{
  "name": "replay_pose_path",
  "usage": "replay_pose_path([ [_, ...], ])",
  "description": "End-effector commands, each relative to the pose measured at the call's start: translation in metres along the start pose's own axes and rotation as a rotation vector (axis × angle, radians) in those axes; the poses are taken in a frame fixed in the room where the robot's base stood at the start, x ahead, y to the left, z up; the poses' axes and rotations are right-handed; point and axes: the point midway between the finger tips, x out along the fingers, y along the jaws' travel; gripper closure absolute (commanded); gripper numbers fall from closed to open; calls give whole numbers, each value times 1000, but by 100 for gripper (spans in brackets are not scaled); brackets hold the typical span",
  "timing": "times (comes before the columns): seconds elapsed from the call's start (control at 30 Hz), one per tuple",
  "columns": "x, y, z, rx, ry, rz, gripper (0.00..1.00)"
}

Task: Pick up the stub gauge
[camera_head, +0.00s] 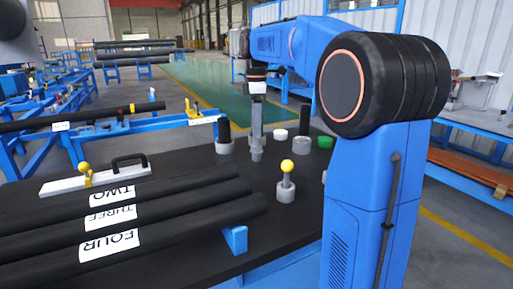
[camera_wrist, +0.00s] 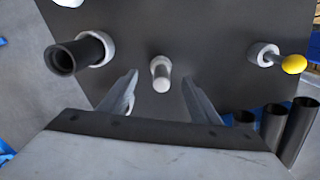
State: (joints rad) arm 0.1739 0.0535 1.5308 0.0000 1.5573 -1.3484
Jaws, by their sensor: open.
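A short pale grey stub (camera_wrist: 161,75) stands upright on the dark table top, in the middle of the wrist view; I take it to be the stub gauge. My gripper (camera_wrist: 160,82) is open, with one finger on each side of the stub and gaps to both in the picture. In the head view my gripper (camera_head: 257,138) points down over the table's far part. A grey piece (camera_head: 257,156) shows just below its tips, partly hidden by them. I cannot tell the exact height of the fingers over the stub.
A yellow-ball pin (camera_head: 287,167) stands in a grey base nearby. Black cylinders (camera_head: 224,131) in grey holders, a white cap (camera_head: 280,134) and a green one (camera_head: 325,142) stand around. Long black tubes (camera_head: 160,205) lie at the left front. A black tube (camera_wrist: 80,55) stands left of the fingers.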

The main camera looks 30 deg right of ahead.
Motion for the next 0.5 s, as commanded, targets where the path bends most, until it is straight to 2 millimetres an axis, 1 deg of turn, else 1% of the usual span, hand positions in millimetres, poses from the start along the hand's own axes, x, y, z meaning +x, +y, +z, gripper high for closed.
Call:
replay_pose_path([
  [0.17,9,0,0,0,0,0,43],
  [0.27,18,-1,0,0,0,-2,43],
  [0.5,50,-2,0,0,0,-2,43],
])
